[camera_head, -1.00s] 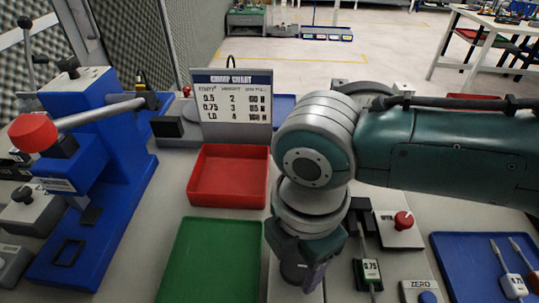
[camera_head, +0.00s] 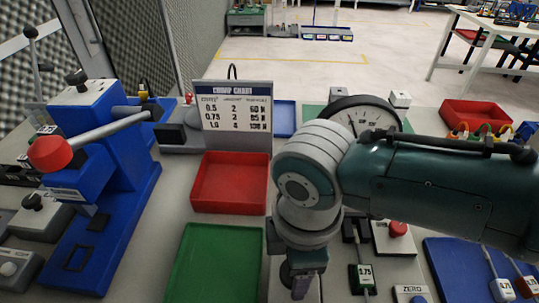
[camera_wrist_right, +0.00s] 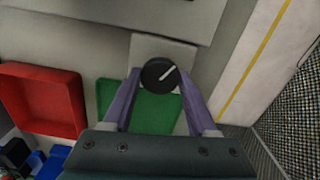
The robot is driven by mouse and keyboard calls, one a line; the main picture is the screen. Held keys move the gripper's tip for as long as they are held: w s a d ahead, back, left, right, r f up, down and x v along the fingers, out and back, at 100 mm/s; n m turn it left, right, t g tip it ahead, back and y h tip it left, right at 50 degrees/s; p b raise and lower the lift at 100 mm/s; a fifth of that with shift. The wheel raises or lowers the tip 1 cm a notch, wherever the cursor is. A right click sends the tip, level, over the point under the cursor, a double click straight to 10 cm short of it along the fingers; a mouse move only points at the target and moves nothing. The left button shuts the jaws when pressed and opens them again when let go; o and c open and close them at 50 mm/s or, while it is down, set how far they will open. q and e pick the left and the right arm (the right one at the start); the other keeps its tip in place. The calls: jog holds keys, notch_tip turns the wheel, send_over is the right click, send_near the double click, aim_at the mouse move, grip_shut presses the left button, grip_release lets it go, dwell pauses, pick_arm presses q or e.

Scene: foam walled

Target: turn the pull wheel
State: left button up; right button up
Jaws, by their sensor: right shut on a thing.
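The pull wheel (camera_wrist_right: 159,74) is a round black knob with a white pointer line, on a pale block in the right wrist view. The purple fingers of my right gripper (camera_wrist_right: 160,80) stand on both sides of it and are shut on it. The pointer line slants up to the right. In the head view my right gripper (camera_head: 301,282) points down beside the green tray, and my own arm hides much of what is behind it. My left gripper is not in view.
A green tray (camera_head: 214,229), a red tray (camera_head: 230,209) and a crimp chart (camera_head: 237,104) stand left of my arm. A blue press (camera_head: 95,180) with a red-ended lever is farther left. A dial gauge (camera_head: 364,113), a red-knob box (camera_head: 392,245) and a blue tray (camera_head: 455,262) are behind and right.

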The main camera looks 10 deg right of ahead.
jog(key=m+p, duration=0.1)
jog(key=m, duration=0.3)
jog(key=shift+r+m+p, duration=0.15)
jog(key=shift+m+p, duration=0.15)
jog(key=shift+p, duration=0.05)
jog(key=m+p, duration=0.1)
jog(key=m, duration=0.3)
jog(key=shift+m, duration=0.4)
jog(key=o, duration=1.4)
jog(key=shift+c, duration=0.2)
notch_tip(320, 180, up, 10)
jog(key=p, duration=0.4)
jog(key=shift+p, duration=0.3)
